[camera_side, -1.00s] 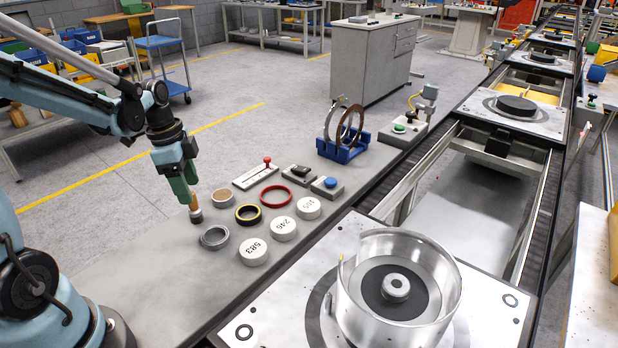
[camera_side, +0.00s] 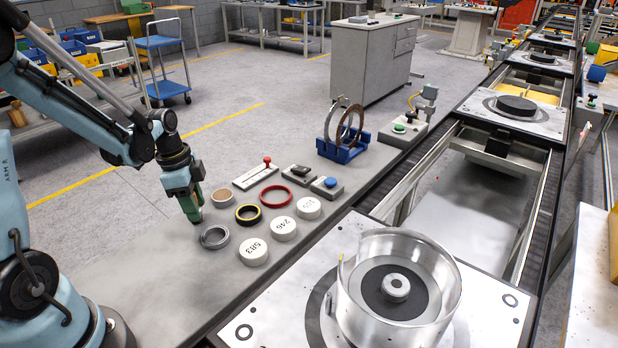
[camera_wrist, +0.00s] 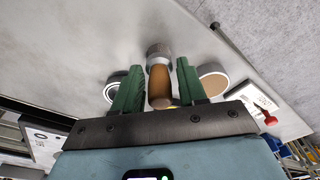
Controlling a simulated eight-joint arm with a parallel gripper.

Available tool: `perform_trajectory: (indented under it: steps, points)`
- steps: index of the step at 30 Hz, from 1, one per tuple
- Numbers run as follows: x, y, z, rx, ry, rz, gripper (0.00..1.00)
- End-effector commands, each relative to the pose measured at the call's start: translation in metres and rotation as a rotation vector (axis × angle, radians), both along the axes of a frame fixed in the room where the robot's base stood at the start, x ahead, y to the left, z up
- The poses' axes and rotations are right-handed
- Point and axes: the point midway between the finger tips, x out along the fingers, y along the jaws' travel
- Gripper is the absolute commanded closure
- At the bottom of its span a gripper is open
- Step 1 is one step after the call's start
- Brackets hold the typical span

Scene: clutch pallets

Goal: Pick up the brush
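The brush (camera_wrist: 159,82) has a brown wooden handle and a pale metal collar with a grey end. In the wrist view it stands between the two green fingers of my gripper (camera_wrist: 159,84). My gripper is open, with a narrow gap visible on each side of the handle. In the side view my gripper (camera_side: 192,212) is low over the grey bench, and its fingers hide the brush.
A silver ring (camera_side: 214,237) and a tan-filled ring (camera_side: 223,197) lie close beside my gripper. A black-yellow ring (camera_side: 248,214), a red ring (camera_side: 275,196) and numbered white discs (camera_side: 283,229) lie to the right. The bench (camera_side: 150,270) is clear in front.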

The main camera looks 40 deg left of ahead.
Motion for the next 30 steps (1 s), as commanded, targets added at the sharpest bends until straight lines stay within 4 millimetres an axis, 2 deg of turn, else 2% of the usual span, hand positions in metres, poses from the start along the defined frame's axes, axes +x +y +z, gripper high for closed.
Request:
perform_trajectory:
  steps: [1, 6, 8, 20, 25, 29, 30]
  points:
    - [0.000, 0.000, 0.000, 0.000, 0.000, 0.000, 0.67]
    - [0.000, 0.000, 0.000, 0.000, 0.000, 0.000, 0.93]
    - [0.000, 0.000, 0.000, 0.000, 0.000, 0.000, 0.99]
    - [0.000, 0.000, 0.006, 0.000, 0.000, 0.000, 1.00]
    - [0.000, 0.000, 0.022, 0.000, 0.000, 0.000, 1.00]
    - [-0.001, -0.001, 0.045, -0.001, 0.001, 0.000, 1.00]
    - [-0.002, -0.013, 0.049, -0.001, 0.001, -0.008, 1.00]
